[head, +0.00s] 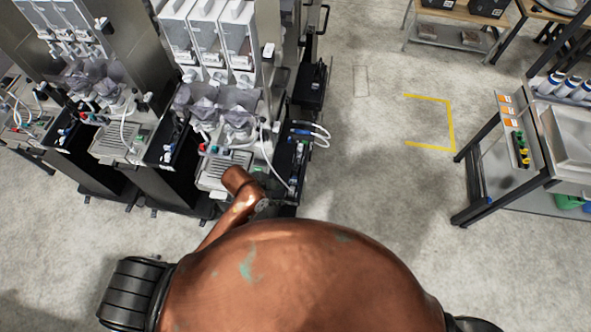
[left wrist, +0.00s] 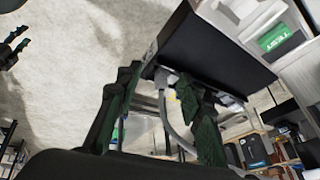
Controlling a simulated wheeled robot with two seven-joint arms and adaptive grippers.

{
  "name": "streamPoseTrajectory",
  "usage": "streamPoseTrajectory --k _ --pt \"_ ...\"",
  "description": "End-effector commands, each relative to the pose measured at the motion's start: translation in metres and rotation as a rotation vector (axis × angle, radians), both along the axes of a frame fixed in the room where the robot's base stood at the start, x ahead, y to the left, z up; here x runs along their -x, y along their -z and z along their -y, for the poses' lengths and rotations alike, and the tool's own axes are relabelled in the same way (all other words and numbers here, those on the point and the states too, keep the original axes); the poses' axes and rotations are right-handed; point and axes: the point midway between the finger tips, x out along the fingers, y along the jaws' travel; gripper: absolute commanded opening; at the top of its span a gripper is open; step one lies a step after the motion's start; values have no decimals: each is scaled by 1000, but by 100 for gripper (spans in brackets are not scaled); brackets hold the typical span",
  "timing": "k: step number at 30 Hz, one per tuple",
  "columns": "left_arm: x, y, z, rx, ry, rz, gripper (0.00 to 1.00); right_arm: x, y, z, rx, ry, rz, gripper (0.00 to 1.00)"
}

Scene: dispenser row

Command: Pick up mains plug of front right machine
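The front right machine (head: 228,110) stands at the right end of the row in the head view. In the left wrist view, a pale grey plug (left wrist: 163,78) with a grey cable (left wrist: 168,122) shows below a dark box-shaped part. My left gripper (left wrist: 158,72) is open, with one dark green finger on each side of the plug. I cannot tell whether a finger touches it. In the head view my left arm (head: 240,205) reaches to the machine's front right corner, and its fingers are hidden. My right gripper (left wrist: 20,42) shows at the wrist view's upper left edge, fingers apart, empty.
More machines (head: 85,90) stand close by on the left. White looped cables (head: 315,134) hang at the front right machine's right side. A workbench (head: 525,150) with bottles stands at the right. The floor between, with a yellow marking (head: 450,122), is clear.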

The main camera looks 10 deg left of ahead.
Motion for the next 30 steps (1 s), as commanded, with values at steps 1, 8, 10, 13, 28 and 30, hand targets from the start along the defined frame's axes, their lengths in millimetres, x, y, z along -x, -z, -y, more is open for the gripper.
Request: streamPoseTrajectory --k 1,8,10,13,28,30 --pt "-8 -3 11 -15 82 17 35 0 0 0 0 0 0 40" --pt "-36 -14 62 -118 558 97 35 0 -1 0 0 0 -1 40" --pt "-44 -17 73 -163 730 121 35 0 -1 0 0 0 -1 40" --pt "-57 -22 83 -235 971 147 35 0 -1 0 0 0 -1 40" --pt "-124 -61 45 -504 1803 111 35 0 -2 0 0 0 -1 40" --pt "-125 -60 43 -507 1823 105 35 1 -3 0 0 0 -1 40"
